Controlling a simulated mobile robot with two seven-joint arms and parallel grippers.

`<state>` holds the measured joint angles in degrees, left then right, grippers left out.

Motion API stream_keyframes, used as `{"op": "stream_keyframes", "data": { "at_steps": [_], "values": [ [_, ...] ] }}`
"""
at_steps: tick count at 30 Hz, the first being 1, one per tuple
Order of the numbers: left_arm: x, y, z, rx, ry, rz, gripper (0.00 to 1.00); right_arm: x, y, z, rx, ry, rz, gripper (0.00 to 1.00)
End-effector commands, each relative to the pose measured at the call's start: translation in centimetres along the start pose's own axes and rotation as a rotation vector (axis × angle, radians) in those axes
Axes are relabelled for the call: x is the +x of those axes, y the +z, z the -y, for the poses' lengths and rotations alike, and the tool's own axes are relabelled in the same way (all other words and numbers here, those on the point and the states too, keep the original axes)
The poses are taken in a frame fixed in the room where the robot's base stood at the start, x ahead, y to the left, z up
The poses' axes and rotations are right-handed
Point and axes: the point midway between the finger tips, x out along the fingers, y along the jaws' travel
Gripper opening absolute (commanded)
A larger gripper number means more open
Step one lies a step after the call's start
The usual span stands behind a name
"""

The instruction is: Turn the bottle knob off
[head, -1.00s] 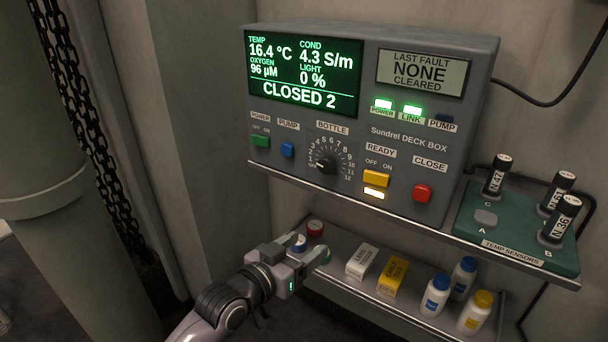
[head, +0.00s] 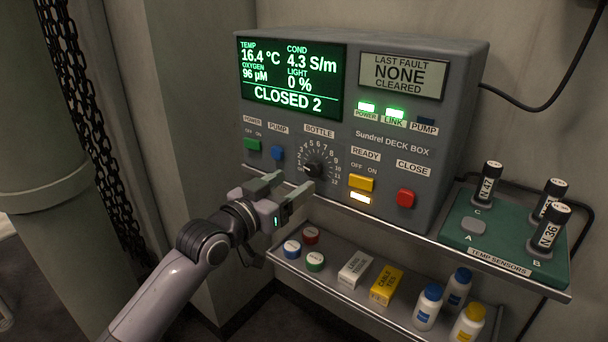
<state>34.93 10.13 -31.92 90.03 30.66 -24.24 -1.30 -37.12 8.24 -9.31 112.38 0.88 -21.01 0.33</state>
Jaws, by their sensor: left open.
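The bottle knob (head: 313,169) is a small black dial with a numbered ring, under the label BOTTLE on the grey deck box (head: 461,110). The screen (head: 290,77) above it reads CLOSED 2. My left gripper (head: 291,185) is open and empty, just below and left of the knob. Its fingertips are close to the knob, and one overlaps the bottom of the dial's ring in the picture. I cannot tell whether they touch the panel. My right gripper is not in view.
A blue pump switch (head: 277,153), green power switch (head: 252,144), yellow ready switch (head: 361,183) and red close button (head: 405,198) surround the knob. The lower shelf (head: 330,292) holds small lids, boxes and bottles. A green sensor tray (head: 500,236) sits at right.

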Motion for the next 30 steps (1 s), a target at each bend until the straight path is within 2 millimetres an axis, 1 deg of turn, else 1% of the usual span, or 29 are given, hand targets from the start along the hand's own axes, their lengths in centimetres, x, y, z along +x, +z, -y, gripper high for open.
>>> {"op": "stream_keyframes", "data": {
  "at_steps": [1,6,12,18,28,29,30],
  "values": [
    [0.7,-0.1,-0.1,-0.001,0.001,0.000,0.65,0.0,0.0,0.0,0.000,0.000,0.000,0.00],
    [2.7,-0.1,-0.1,0.000,0.001,0.000,0.65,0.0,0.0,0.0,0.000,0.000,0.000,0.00],
    [4.6,0.0,0.0,0.001,0.000,0.000,0.65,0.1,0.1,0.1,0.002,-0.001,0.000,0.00],
    [5.5,0.0,-0.1,0.001,0.001,0.000,0.65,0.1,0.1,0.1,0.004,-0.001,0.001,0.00],
    [5.7,0.0,-0.1,0.000,0.000,0.000,0.65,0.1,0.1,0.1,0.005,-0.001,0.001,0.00],
    [5.7,0.0,-0.1,0.000,0.000,0.000,0.55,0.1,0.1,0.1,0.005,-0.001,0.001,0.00],
    [5.7,0.0,-0.1,0.000,0.000,0.000,0.42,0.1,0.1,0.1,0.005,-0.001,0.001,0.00]
  ]
}}
